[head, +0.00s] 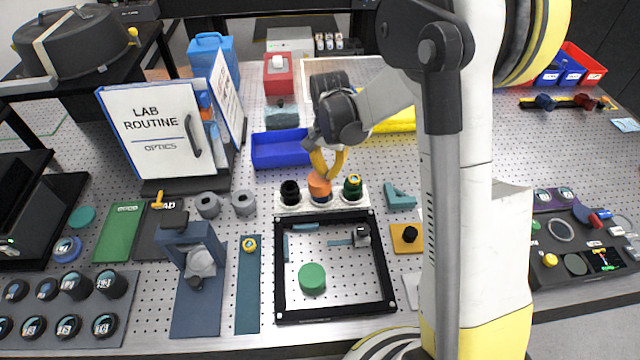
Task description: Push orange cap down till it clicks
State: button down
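The orange cap (319,186) sits in the middle place of a white holder (347,203) at the back of the black frame. A black knob-like piece (290,192) stands to its left and a green-and-gold piece (352,186) to its right. My gripper (325,176) comes down from the upper right. Its yellow fingers curve together, and their tips look shut just over the top of the orange cap. Whether they touch it is too small to tell. The cap's upper right part is partly hidden by the fingers.
A black square frame (281,270) with a green disc (312,278) lies in front of the holder. A blue bin (280,150) is behind it to the left, and a teal bracket (400,196) to the right. My arm hides part of the right side.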

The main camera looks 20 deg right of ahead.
aim_at(327, 179)
jog(key=shift+f+b, duration=0.3)
jog(key=shift+f, duration=0.25)
jog(key=shift+f+b, duration=0.45)
jog(key=shift+f, duration=0.05)
jog(key=shift+s+r, duration=0.1)
dwell(0.5)
jog(key=shift+r+p, duration=2.5)
jog(key=shift+r, duration=1.5)
jog(key=shift+f, duration=0.1)
